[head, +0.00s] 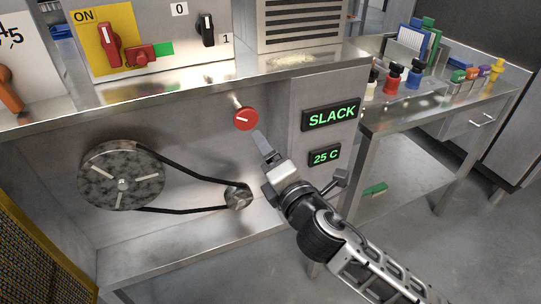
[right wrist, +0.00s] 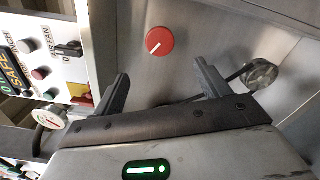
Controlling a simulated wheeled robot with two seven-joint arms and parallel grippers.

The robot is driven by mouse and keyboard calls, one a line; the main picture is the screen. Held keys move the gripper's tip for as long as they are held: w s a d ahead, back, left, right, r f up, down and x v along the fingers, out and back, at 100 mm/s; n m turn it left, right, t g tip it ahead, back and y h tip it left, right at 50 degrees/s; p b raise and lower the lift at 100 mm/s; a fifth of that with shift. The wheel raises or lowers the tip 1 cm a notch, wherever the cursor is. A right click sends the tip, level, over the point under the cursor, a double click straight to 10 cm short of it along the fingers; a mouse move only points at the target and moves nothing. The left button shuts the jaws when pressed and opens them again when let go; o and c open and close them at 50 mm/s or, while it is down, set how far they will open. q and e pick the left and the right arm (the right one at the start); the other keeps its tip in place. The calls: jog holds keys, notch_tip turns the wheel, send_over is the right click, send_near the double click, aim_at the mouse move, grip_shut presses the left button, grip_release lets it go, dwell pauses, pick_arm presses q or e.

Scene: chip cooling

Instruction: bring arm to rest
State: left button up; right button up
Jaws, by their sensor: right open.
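My right arm comes in from the lower right in the head view. Its gripper (head: 262,145) is just below and right of a red round knob (head: 246,118) on the front of the steel machine. In the right wrist view the two fingers of the gripper (right wrist: 162,80) are spread apart with nothing between them. The red knob (right wrist: 160,41) with a white pointer line lies beyond the fingertips, apart from them. My left gripper is in neither view.
Below the knob, a belt (head: 190,178) joins a large pulley (head: 121,176) and a small pulley (head: 238,196). Displays read SLACK (head: 332,115) and 25 C (head: 325,157). A switch panel (head: 120,75) stands above. A side table (head: 425,120) with coloured items stands at right, with open floor (head: 460,255) before it.

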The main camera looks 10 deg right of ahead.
dwell(0.4)
jog(key=s+d+f+m+g+h, duration=0.1)
jog(key=s+d+f+m+g, duration=0.2)
jog(key=s+f+m, duration=0.7)
jog(key=s+d+f+m+g+h, duration=0.1)
jog(key=s+d+f+m+g, duration=0.3)
jog(key=s+d+f+m, duration=0.3)
jog(key=s+f+m, duration=0.4)
jog(key=f+m, duration=0.2)
jog(key=shift+s+d+f+m+h, duration=0.15)
jog(key=shift+m+h, duration=0.25)
